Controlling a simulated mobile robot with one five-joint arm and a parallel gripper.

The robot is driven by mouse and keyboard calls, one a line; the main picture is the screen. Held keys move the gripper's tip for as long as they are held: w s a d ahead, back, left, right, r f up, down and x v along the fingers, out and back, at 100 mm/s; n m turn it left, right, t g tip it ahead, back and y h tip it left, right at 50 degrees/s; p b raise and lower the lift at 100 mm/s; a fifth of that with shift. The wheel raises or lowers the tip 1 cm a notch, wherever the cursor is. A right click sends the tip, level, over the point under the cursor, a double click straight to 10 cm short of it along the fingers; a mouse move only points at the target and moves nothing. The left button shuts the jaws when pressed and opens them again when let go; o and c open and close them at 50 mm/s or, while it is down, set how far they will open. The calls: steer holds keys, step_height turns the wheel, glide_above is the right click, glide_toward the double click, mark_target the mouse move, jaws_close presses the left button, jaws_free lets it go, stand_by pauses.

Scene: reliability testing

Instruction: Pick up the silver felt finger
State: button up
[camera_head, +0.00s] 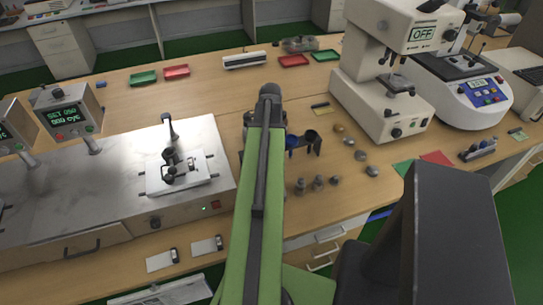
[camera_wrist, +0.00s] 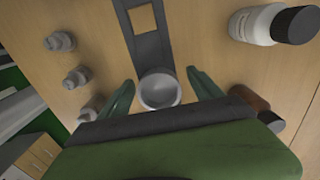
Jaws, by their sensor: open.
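A silver round piece with a cup-like, hollow-looking end (camera_wrist: 159,91) sits at the end of a dark slotted strip (camera_wrist: 150,52) in the wrist view. It looks like the silver felt finger, but I cannot be sure. My gripper (camera_wrist: 161,78) is open, with one green finger on each side of this piece. Gaps show between the fingers and the piece, so it is not gripped. In the head view my green arm hides the gripper and this piece. A dark holder with a blue and a black round part (camera_head: 303,142) shows just right of my arm.
Several small grey knobbed pieces (camera_wrist: 75,78) stand at left in the wrist view; they also show in the head view (camera_head: 318,183).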

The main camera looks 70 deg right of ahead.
step_height(320, 180, down, 4)
steer(key=shift+r+b, duration=0.2)
steer(key=shift+b, duration=0.9)
steer(key=shift+r, duration=0.2)
steer(key=shift+c, duration=0.2)
steer(key=shift+s, duration=0.1)
steer(key=c, duration=1.4)
